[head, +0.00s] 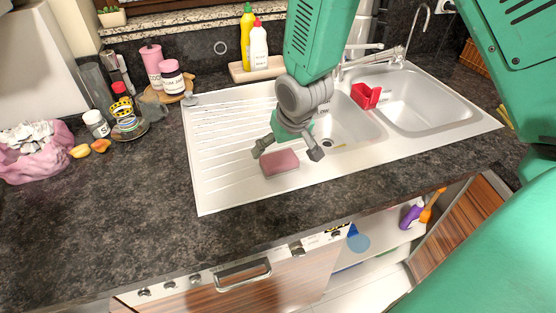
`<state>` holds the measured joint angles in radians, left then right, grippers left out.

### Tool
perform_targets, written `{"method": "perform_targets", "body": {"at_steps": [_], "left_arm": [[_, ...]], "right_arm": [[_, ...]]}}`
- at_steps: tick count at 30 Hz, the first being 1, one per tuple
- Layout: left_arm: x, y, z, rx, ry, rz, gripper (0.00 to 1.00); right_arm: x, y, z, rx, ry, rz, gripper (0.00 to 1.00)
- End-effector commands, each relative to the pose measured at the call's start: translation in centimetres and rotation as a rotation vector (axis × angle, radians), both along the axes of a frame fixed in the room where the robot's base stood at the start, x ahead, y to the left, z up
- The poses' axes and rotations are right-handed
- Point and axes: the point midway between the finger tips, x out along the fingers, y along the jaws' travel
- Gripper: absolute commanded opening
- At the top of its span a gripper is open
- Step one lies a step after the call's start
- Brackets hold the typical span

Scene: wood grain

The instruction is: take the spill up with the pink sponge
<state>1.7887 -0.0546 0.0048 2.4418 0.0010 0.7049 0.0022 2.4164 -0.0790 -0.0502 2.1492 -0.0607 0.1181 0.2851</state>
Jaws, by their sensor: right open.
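The pink sponge (280,165) lies flat on the white ribbed drainboard (222,150), left of the sink bowls. My right gripper (287,152) is open above the sponge. One fingertip is near the sponge's left end and the other is just past its right end. I cannot tell whether either finger touches it. Nothing is seen held. I cannot make out a spill on the counter or drainboard; part of the drainboard is hidden behind my gripper. My left gripper is not in view.
A red holder (366,95) sits between the sink bowls. Yellow (247,38) and white (258,48) bottles stand behind the drainboard. Jars, a small dish (130,127) and a pink cloth (36,158) are at the left. The dark front counter (130,220) is clear.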

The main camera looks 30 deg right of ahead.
Motion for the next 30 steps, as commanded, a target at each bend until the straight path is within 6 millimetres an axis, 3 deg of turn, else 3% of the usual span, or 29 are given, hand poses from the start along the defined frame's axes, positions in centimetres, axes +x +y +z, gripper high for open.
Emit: {"method": "perform_targets", "body": {"at_steps": [3,11,19,29,30], "left_arm": [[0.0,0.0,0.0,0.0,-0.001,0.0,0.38],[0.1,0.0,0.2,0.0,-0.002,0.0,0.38],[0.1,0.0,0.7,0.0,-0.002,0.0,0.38],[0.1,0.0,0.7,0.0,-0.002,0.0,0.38],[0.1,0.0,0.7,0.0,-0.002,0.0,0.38]], "right_arm": [[0.9,-0.2,-2.0,0.0,0.002,0.0,1.0],[1.4,-0.4,-3.7,0.0,0.0,0.0,1.0],[2.7,-1.1,-7.3,0.0,0.001,0.001,1.0],[2.9,-1.2,-8.0,0.0,-0.001,0.0,1.0],[2.9,-1.2,-8.0,0.0,-0.001,0.0,0.89]]}}
